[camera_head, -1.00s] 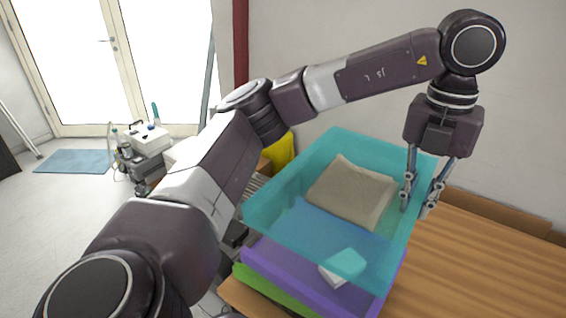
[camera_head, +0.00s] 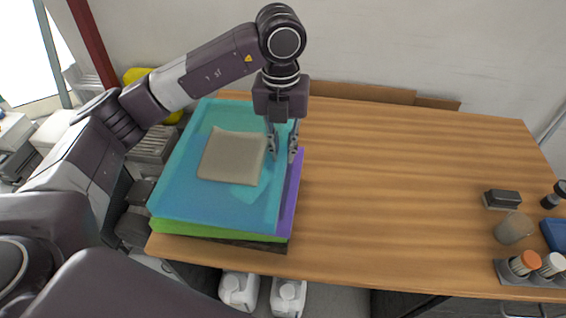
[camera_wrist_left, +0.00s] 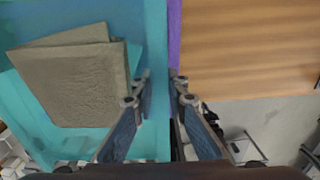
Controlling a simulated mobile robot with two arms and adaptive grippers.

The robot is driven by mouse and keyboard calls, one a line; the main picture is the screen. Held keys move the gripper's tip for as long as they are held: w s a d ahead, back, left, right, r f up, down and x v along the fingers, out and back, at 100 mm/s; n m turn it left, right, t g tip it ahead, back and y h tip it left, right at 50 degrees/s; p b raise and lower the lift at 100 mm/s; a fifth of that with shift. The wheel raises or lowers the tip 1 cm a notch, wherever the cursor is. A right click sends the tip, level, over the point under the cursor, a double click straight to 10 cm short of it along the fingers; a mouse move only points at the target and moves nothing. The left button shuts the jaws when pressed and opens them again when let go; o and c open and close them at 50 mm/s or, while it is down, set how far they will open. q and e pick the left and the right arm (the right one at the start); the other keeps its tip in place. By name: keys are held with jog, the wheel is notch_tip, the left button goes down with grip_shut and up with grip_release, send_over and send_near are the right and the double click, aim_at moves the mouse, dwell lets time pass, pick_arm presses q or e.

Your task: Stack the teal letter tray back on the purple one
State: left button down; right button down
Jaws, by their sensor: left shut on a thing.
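The see-through teal letter tray (camera_head: 195,207) lies over the purple tray (camera_head: 290,197), set off to the left so a purple strip shows along the right. I cannot tell whether it rests fully on it. A folded grey-brown cloth or paper (camera_head: 232,157) lies in the teal tray. My left gripper (camera_head: 283,152) points down and is shut on the teal tray's right wall. The left wrist view shows the fingers (camera_wrist_left: 160,82) either side of the teal wall (camera_wrist_left: 155,40), beside the purple edge (camera_wrist_left: 174,35). My right gripper is not in view.
A green tray (camera_head: 205,230) lies under the purple one, near the wooden table's (camera_head: 400,200) front left edge. A grey block (camera_head: 502,199), a beige cup-like thing (camera_head: 513,229) and a rack with capped containers (camera_head: 530,270) stand at far right. The table's middle is clear.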

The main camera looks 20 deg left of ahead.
pick_arm(q)
notch_tip(320, 180, down, 2)
jog(key=shift+a+f, duration=0.1)
notch_tip(320, 180, down, 4)
jog(key=shift+r+p, duration=0.2)
jog(key=shift+p, duration=0.4)
jog(key=shift+f, duration=0.15)
jog(key=c, duration=1.9)
grip_release()
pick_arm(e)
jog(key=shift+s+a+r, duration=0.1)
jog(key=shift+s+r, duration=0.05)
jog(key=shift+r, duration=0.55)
